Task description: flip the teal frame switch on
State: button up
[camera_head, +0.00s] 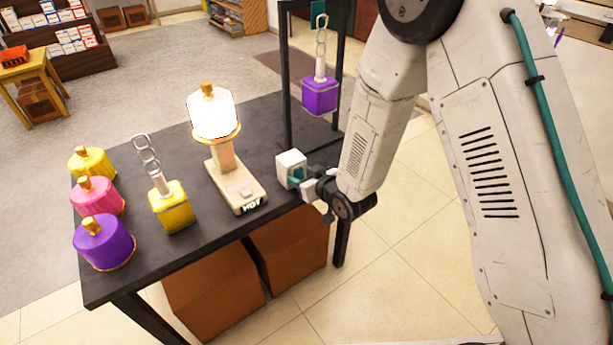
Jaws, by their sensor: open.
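A small white block (291,163) with a teal part (298,175) on its near side is at the right edge of the dark table. I cannot tell whether this is the teal frame switch, and no switch position can be read. My gripper (312,190) is directly to the right of the block, at the table edge, and points left. It is small in the view and partly merges with the block. It appears open, and I cannot tell whether it touches the block.
A purple lantern (320,95) hangs by a chain from a black frame (285,60) behind my gripper. Brown boxes (215,285) stand underneath.

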jog(key=c, duration=1)
jog(key=shift+s+d+f+t+y, duration=0.15)
jog(key=shift+f+t+y, duration=0.25)
jog(key=shift+t, duration=0.3)
jog(key=shift+o, duration=0.2)
jog(key=shift+d+f+t+y, duration=0.1)
jog(key=shift+t+y, duration=0.5)
jog(key=shift+t, duration=0.2)
jog(key=shift+c, duration=0.2)
jog(key=o, duration=1)
jog(key=v, duration=0.8)
